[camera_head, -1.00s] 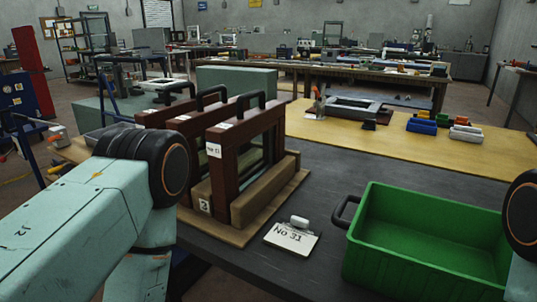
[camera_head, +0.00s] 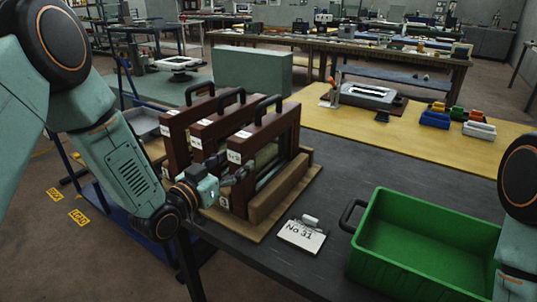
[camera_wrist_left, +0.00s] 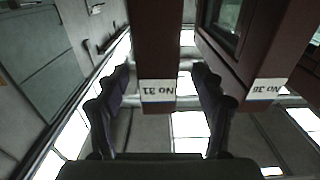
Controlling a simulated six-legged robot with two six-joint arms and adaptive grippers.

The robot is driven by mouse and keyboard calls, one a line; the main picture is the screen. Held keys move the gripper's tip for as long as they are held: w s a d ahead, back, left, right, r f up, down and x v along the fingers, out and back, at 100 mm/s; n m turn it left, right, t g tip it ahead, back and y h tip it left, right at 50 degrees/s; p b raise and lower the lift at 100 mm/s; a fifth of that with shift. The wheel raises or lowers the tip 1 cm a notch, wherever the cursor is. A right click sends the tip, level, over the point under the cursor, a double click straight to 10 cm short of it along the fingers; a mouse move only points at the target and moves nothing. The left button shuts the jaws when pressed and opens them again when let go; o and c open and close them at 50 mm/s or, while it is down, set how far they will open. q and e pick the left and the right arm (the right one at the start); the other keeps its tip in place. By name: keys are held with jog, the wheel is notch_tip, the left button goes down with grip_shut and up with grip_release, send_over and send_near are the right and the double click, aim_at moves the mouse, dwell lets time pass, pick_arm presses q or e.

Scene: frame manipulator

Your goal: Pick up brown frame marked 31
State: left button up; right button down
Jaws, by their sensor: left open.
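Several brown frames with black handles stand upright in a wooden rack (camera_head: 279,204). The frame marked 31 (camera_head: 262,128) appears to be the nearest, rightmost one. In the left wrist view, the brown frame (camera_wrist_left: 158,40) has an upside-down "No 31" label (camera_wrist_left: 157,91). In the left wrist view my open gripper (camera_wrist_left: 159,78) has one finger on each side of the frame, with gaps. My right gripper is out of view.
A neighbouring brown frame (camera_wrist_left: 245,45) stands close beside the right finger in the wrist view. A card reading "No 31" (camera_head: 301,236) lies before the rack. A green crate (camera_head: 432,225) stands to the right. Dark tabletop is clear behind the crate.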

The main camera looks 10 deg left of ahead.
aim_at(269, 148)
pick_arm(q)
jog(key=shift+w+d+r, duration=0.15)
jog(key=shift+w+r, duration=0.1)
jog(key=shift+w, duration=0.1)
jog(key=x, duration=0.5)
jog(key=f+x, duration=0.1)
jog(key=x, duration=0.1)
jog(key=shift+w+d+b, duration=0.1)
jog(key=shift+d+b, duration=0.05)
jog(key=shift+b, duration=0.15)
jog(key=shift+c, duration=0.3)
grip_shut()
jog(key=shift+r, duration=0.3)
